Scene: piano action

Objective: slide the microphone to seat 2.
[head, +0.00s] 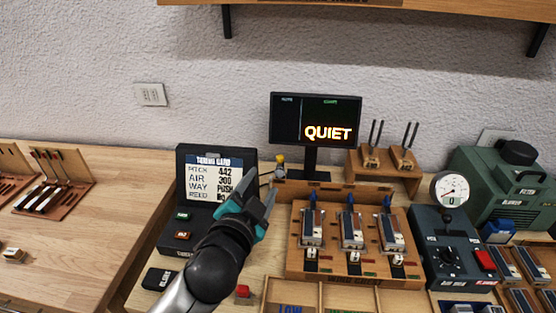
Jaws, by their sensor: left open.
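A small upright piece with a yellow and dark top (280,164), probably the microphone, stands at the left end of a low wooden rail (352,193) behind the action models. It is too small to be sure. My left gripper (260,191) is open and empty, just to the left and in front of this piece, and apart from it as far as I can tell. The seat marks on the rail cannot be read. My right gripper is not in view.
A dark card stand (205,213) is left of my gripper. A monitor reading QUIET (316,120) stands behind the rail. A wooden base with several action models (345,268) lies in front. A grey control box with a dial (448,250) stands to the right.

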